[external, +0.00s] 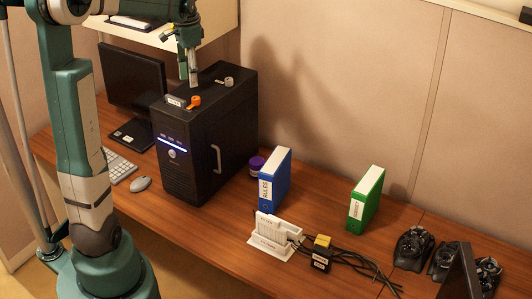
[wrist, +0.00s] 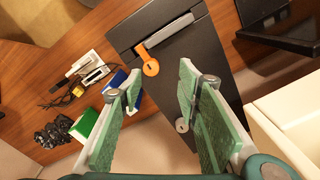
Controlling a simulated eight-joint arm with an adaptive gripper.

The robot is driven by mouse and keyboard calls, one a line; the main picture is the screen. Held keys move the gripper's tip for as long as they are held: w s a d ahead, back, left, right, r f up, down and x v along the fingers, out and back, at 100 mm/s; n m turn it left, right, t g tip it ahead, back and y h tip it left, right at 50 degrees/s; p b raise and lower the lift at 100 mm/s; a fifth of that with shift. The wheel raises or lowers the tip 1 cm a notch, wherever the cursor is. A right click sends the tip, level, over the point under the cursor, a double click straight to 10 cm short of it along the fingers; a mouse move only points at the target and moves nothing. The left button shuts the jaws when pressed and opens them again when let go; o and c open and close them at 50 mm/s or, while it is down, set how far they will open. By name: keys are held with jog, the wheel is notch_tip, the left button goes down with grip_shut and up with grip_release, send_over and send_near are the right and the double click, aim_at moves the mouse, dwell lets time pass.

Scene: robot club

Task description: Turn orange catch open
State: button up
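The orange catch (external: 194,102) sits on top of the black computer tower (external: 219,135), near its front edge beside a small light label plate (external: 176,101). In the wrist view the orange catch (wrist: 150,66) shows a round end and an arm reaching to the upper left, beside a grey bar (wrist: 165,30). A grey catch (external: 229,82) is further back on the tower, and it also shows in the wrist view (wrist: 181,125). My gripper (external: 194,84) is above the tower top, close behind the orange catch. In the wrist view its green-padded fingers (wrist: 156,78) are apart with nothing between them.
A blue binder (external: 276,180), a green binder (external: 367,198), a white card holder (external: 270,236) and black cables stand right of the tower. A monitor (external: 131,78), keyboard and mouse (external: 140,184) are left. A shelf (external: 180,38) hangs behind.

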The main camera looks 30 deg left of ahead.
aim_at(194, 96)
jog(key=shift+s+d+r+h, duration=0.1)
jog(key=shift+d+h, duration=0.05)
jog(key=shift+d, duration=0.25)
jog(key=shift+s+d+r+h, duration=0.1)
jog(key=shift+d+h, duration=0.05)
jog(key=shift+d, duration=0.2)
jog(key=shift+f, duration=0.15)
jog(key=shift+f, duration=3.8)
jog(key=c, duration=0.9)
